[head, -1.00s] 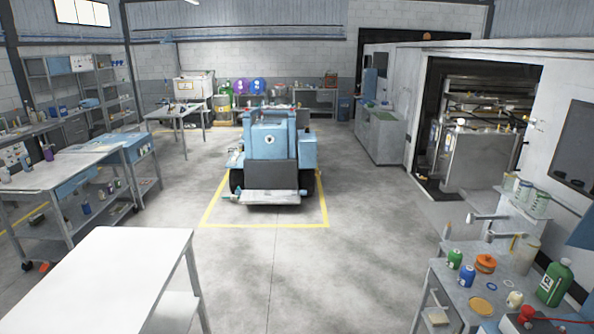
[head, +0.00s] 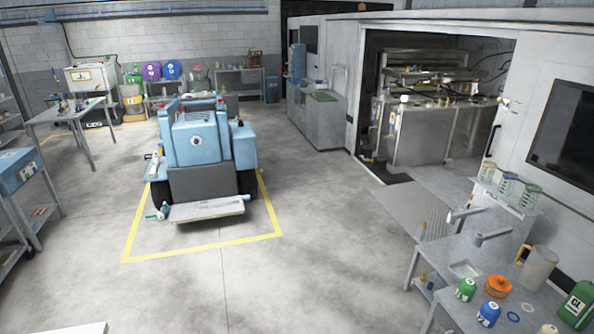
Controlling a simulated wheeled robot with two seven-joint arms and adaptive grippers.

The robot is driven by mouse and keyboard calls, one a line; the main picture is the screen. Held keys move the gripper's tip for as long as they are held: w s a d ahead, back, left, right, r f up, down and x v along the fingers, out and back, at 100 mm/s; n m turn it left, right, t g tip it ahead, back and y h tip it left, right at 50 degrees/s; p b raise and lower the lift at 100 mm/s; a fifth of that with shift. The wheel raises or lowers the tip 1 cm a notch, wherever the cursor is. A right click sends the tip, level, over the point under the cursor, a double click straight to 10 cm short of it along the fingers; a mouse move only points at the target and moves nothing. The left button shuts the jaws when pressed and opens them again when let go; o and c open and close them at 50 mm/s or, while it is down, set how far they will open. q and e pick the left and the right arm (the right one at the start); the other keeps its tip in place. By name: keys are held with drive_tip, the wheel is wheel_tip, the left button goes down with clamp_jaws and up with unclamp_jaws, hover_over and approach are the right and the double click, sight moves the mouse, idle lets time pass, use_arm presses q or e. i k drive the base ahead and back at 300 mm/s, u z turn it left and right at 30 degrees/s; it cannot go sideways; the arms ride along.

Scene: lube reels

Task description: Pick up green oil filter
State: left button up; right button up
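A small green oil filter (head: 466,289) with a pale label stands upright on the grey workbench (head: 452,313) at the lower right of the head view. A similar blue filter (head: 489,313) stands just in front and to its right. An orange round container (head: 498,287) stands to the right of the green filter. Neither of my grippers is in view, so I cannot see what they hold.
A large green jug (head: 577,303) and a clear pitcher (head: 537,268) stand on the same bench. A blue machine (head: 200,152) stands inside a yellow floor outline at left. Open concrete floor (head: 330,230) lies between it and the bench.

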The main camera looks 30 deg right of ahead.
sight(467, 288)
drive_tip(key=z, duration=0.1)
drive_tip(key=i, duration=1.2)
drive_tip(key=z, duration=1.3)
